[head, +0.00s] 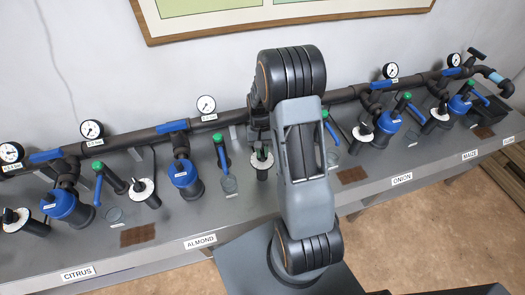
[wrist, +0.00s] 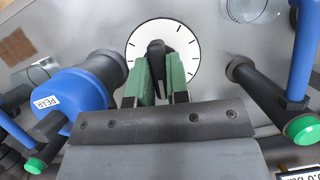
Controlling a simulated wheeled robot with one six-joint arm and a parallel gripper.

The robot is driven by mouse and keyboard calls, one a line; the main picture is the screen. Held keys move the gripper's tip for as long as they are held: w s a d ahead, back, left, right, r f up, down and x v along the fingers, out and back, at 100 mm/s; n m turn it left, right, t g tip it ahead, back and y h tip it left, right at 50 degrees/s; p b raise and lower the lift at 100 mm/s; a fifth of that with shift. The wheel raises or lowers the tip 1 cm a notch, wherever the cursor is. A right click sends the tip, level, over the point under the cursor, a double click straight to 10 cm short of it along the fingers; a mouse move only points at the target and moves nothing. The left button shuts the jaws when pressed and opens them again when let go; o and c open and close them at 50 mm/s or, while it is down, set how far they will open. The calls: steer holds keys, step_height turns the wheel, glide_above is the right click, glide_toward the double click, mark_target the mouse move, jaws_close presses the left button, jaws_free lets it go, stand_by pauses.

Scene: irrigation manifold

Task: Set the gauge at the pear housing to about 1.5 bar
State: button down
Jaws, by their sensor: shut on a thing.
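My gripper (wrist: 160,80) is shut on a black knob (wrist: 156,52) in the wrist view. The knob stands over a white dial (wrist: 186,38) with black tick marks. The blue pear housing (wrist: 62,100), labelled PEAR, is left of the dial there. In the head view my gripper (head: 260,138) is over the dial (head: 262,160), and my arm hides the pear housing.
A green-capped valve (wrist: 302,129) with a blue lever stands right of the dial in the wrist view. A clear round glass (wrist: 250,8) is above it. Similar housings, including the almond one (head: 185,177), line the bench. The pipe (head: 235,117) runs along the back.

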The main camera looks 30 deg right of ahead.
steer(key=shift+s+f, duration=0.1)
steer(key=shift+f, duration=0.05)
steer(key=c, duration=1.1)
jaws_free()
steer(key=b+v, duration=0.1)
steer(key=v, duration=1.3)
step_height(320, 180, up, 3)
steer(key=shift+p, duration=1.2)
